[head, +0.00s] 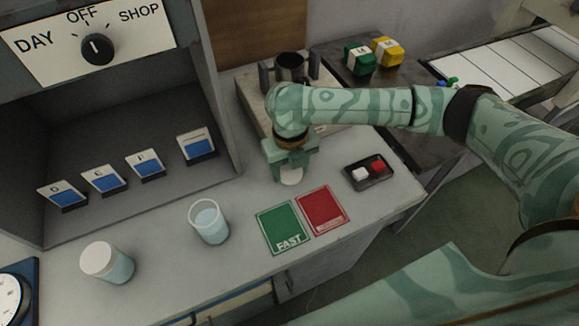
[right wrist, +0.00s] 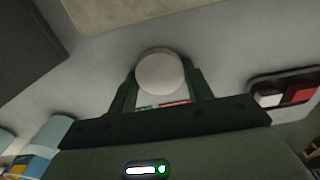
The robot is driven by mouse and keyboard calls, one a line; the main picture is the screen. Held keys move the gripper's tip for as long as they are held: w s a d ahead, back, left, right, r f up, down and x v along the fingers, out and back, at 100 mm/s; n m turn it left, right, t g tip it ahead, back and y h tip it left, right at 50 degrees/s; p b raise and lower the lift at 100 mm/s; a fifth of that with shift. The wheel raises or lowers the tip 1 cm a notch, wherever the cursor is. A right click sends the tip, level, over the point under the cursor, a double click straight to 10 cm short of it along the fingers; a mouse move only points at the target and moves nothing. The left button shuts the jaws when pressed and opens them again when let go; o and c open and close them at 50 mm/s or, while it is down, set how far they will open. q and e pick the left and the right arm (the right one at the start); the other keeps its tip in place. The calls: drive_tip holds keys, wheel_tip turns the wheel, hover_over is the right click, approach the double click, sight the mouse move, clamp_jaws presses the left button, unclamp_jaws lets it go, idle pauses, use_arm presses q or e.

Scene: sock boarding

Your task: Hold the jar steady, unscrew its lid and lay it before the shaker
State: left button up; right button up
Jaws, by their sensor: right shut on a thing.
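My right gripper (head: 290,172) is shut on a round white lid (head: 291,177), low over the counter in front of the shaker. The lid also shows as a pale disc between the fingers in the right wrist view (right wrist: 160,73). I cannot tell whether it touches the counter. The shaker (head: 255,100) is a beige box with a dark metal cup (head: 290,68) between upright posts, partly hidden behind my right arm. An open clear jar (head: 209,222) with pale blue contents stands upright left of the gripper. A second jar (head: 107,263) has a white top on. My left gripper is not in view.
A green card (head: 282,228) and a red card (head: 322,209) lie before the gripper. A dark tray (head: 368,173) with a white and a red block is to the right. Several lettered blue-and-white blocks (head: 104,180) stand in the left bay. A dial (head: 10,298) is at lower left.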

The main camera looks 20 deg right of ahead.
sight(290, 171)
drive_tip(key=o, duration=1.1)
wheel_tip(290, 171, up, 12)
drive_tip(key=p, duration=0.5)
drive_tip(key=shift+r+p, duration=0.15)
drive_tip(key=shift+p, duration=0.2)
